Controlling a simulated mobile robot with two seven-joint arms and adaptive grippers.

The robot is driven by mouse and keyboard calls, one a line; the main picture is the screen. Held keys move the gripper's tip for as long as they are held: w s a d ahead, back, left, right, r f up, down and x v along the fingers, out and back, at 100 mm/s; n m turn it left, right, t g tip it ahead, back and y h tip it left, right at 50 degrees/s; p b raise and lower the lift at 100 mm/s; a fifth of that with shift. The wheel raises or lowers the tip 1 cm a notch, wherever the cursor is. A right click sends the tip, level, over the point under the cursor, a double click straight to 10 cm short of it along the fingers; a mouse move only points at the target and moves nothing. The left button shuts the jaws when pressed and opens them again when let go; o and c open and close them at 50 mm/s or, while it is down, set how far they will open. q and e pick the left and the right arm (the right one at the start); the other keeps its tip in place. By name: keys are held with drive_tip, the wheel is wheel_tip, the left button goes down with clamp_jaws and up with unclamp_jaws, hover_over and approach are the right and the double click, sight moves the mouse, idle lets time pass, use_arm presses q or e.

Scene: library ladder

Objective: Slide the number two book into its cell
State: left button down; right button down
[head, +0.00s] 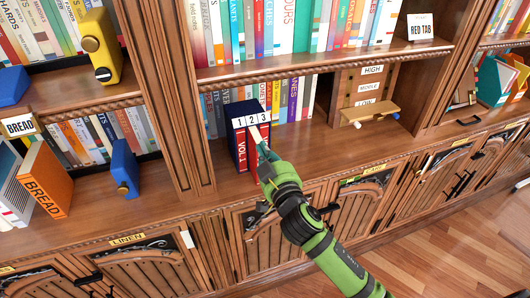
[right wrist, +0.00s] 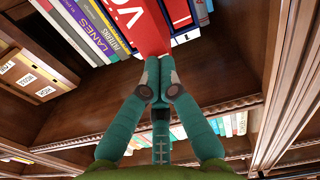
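A dark blue case (head: 237,109) with cells numbered 1, 2 and 3 stands on the middle shelf. A red book marked VOL.1 (head: 241,150) sits in its left cell. A second red book (head: 253,158) with a pale top juts forward at the middle cell; its lower spine shows left of my gripper. My right gripper (head: 262,149) is at this book's front. In the right wrist view a red spine with upside-down white letters (right wrist: 130,18) is just beyond the fingertips (right wrist: 152,62), which are together and seem to touch its top end. My left gripper is out of view.
A wooden stand marked HIGH, MIDDLE and LOW (head: 367,88) is right of the case. Upright books (head: 283,98) line the shelf behind. A blue bookend (head: 125,170) and an orange BREAD book (head: 48,182) are left. The ledge between case and stand is clear.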

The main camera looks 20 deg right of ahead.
sight(259, 141)
drive_tip(key=shift+w+a+b, duration=0.15)
drive_tip(key=shift+w+b, duration=0.45)
drive_tip(key=shift+w, duration=2.8)
idle(0.4)
drive_tip(key=shift+s+p, duration=0.5)
drive_tip(key=shift+s, duration=1.1)
drive_tip(key=s, duration=1.2)
drive_tip(key=shift+d, duration=0.3)
drive_tip(key=shift+w, duration=0.1)
